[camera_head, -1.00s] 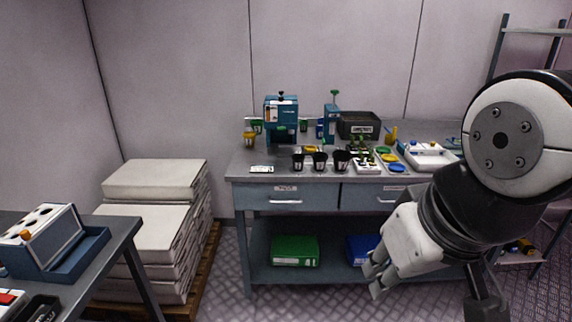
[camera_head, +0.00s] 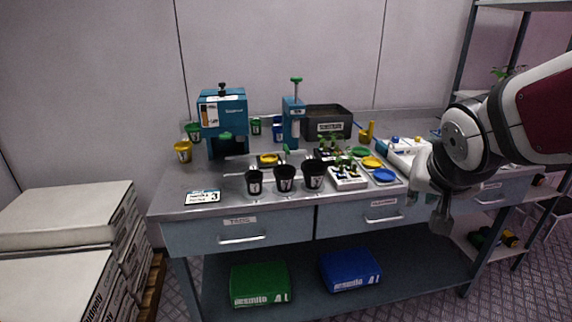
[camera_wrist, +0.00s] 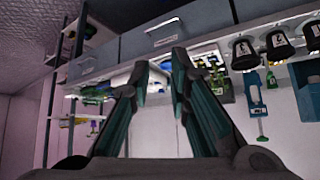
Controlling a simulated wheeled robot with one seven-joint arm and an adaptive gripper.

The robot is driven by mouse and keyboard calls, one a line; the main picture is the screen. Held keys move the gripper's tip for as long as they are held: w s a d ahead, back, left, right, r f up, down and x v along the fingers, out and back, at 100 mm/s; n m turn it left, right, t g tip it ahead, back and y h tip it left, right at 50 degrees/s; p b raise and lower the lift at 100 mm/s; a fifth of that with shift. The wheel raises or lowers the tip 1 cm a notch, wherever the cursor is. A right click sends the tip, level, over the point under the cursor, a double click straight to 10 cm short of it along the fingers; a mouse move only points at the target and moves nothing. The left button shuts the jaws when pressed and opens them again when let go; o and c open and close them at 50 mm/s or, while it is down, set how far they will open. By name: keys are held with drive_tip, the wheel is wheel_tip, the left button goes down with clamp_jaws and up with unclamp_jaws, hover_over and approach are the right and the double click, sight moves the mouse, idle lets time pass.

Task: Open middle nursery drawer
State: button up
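The middle drawer (camera_head: 375,212) is a blue-grey front under the bench top, with a label and a pale bar handle (camera_head: 384,219); it looks shut. In the wrist view, which appears upside down, the middle drawer (camera_wrist: 150,40) shows along the top, beyond the fingers. My gripper (camera_head: 432,212) is in front of the bench, just right of the middle drawer's handle in the head view. In the wrist view my gripper (camera_wrist: 161,76) has its fingers apart with nothing between them. It appears clear of the handle.
The left drawer (camera_head: 240,232) and right drawer (camera_head: 490,192) flank the middle one. Black pots (camera_head: 285,178), a seedling tray (camera_head: 348,178) and coloured dishes (camera_head: 384,176) stand near the bench's front edge.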

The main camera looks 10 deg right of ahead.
drive_tip(key=w+d+f+m+t+b, duration=0.1)
drive_tip(key=w+d+f+m+b, duration=0.25)
drive_tip(key=w+d+f, duration=0.35)
drive_tip(key=m+t+y+b, duration=0.4)
drive_tip(key=m+t+b, duration=0.35)
drive_tip(key=b, duration=0.85)
approach(390, 220)
drive_tip(key=shift+m, duration=0.3)
drive_tip(key=w+b, duration=0.1)
drive_tip(key=w, duration=0.2)
drive_tip(key=w+f+b, duration=0.1)
drive_tip(key=w, duration=0.3)
drive_tip(key=w+f+b, duration=0.1)
drive_tip(key=w+b, duration=0.1)
drive_tip(key=w, duration=0.1)
drive_tip(key=shift+w, duration=0.25)
drive_tip(key=shift+c, duration=0.6)
clamp_jaws()
